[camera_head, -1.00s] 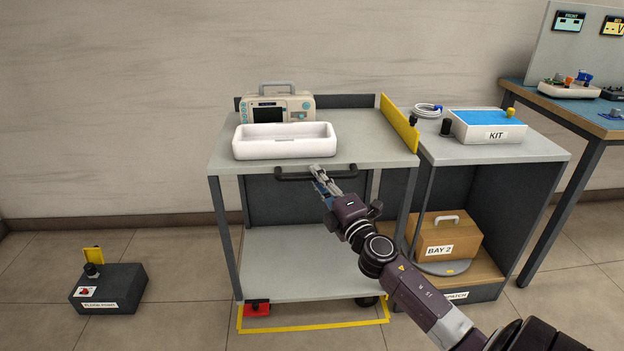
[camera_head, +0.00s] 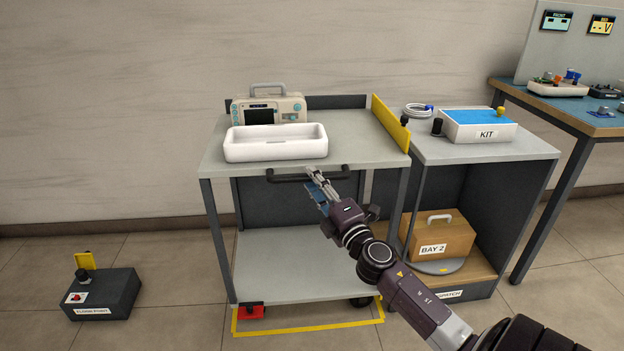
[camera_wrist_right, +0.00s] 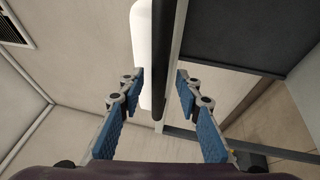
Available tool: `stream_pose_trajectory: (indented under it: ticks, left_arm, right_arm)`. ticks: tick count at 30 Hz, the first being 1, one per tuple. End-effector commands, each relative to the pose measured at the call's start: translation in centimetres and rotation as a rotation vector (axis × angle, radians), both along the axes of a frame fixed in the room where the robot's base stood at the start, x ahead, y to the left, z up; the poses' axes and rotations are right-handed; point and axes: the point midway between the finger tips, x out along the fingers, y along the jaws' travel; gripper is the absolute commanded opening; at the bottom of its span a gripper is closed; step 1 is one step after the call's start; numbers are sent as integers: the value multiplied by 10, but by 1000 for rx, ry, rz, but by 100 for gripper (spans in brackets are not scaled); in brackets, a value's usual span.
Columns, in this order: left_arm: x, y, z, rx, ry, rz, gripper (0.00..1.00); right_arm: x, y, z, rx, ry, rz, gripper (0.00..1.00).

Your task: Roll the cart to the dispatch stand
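The grey two-shelf cart (camera_head: 350,145) stands upright in the middle of the head view, with a dark bar handle (camera_head: 285,178) along its front edge. My right gripper (camera_head: 312,176) is at the right part of the handle. In the right wrist view, the dark bar (camera_wrist_right: 158,70) runs between the two open blue-padded fingers (camera_wrist_right: 159,85), with gaps on both sides. The dispatch stand (camera_head: 540,150), its label partly hidden by my arm, is close on the cart's right. My left gripper is out of view.
A white tray (camera_head: 232,146) and a beige device (camera_head: 293,106) sit on the cart. A yellow panel (camera_head: 390,123) rises at its right edge. A red pedal (camera_head: 250,312) and yellow floor outline (camera_head: 310,328) are below. A dark box (camera_head: 110,295) lies left; a workbench (camera_head: 540,100) stands right.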

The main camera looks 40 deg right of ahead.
Motion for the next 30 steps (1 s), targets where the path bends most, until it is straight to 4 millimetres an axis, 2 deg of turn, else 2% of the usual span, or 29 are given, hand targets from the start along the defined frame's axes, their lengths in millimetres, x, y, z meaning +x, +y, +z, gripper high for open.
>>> stream_pose_trajectory:
  ticks: [9,15,21,30]
  left_arm:
    - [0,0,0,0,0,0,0]
    - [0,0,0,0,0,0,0]
    - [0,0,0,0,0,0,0]
    - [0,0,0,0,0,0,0]
  right_arm:
    - [-63,10,-13,5,2,-7,32]
    - [-92,16,-18,3,1,-7,32]
    - [-102,18,-19,-1,1,-6,32]
    - [-102,18,-19,-1,0,-5,32]
